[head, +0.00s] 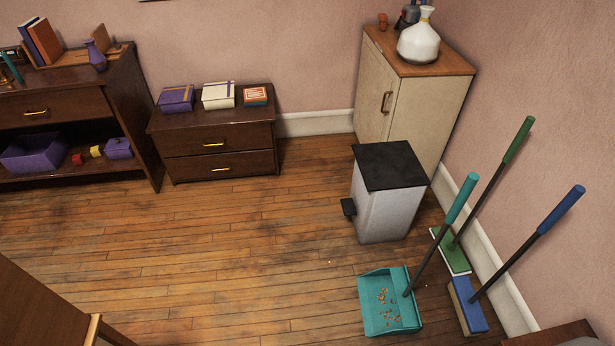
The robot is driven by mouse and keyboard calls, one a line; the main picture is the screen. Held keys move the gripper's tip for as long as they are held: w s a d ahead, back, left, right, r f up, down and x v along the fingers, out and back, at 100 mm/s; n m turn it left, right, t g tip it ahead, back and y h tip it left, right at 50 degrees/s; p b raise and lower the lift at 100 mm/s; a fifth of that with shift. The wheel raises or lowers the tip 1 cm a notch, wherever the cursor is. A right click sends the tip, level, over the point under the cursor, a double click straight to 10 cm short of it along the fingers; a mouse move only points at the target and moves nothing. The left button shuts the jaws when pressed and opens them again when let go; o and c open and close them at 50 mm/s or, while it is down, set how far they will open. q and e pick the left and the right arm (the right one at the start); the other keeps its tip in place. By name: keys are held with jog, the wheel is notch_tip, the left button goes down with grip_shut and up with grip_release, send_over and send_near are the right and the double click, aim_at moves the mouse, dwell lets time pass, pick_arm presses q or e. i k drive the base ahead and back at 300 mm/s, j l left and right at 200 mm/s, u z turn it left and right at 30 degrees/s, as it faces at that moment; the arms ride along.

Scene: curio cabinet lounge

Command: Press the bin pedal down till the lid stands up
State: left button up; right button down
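The bin (385,212) stands upright on the wooden floor at the right of the head view, in front of a cream cabinet. Its body is light grey. Its black lid (389,166) lies flat and closed on top. A black pedal (348,207) sticks out from the lower left side of the bin, a little above the floor. Neither of my grippers shows in the head view.
A teal dustpan (388,300) with crumbs, a green broom (451,250) and a blue broom (468,303) stand right of and before the bin. The cream cabinet (426,112) is behind it. A low drawer unit (213,140) is at the back. Floor (240,250) left of the bin is clear.

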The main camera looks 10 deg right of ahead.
aim_at(347, 205)
jog(key=i+u, duration=0.15)
jog(key=i, duration=0.65)
jog(key=i+j+z, duration=0.1)
jog(key=i+z, duration=0.25)
jog(key=i+j+z, duration=0.4)
jog(key=z, duration=0.25)
jog(key=i+j+z, duration=0.1)
jog(key=j, duration=0.2)
jog(key=i+j+z, duration=0.25)
jog(key=j, duration=0.4)
jog(key=i+j+z, duration=0.25)
jog(key=j, duration=0.8)
jog(key=i+u, duration=0.05)
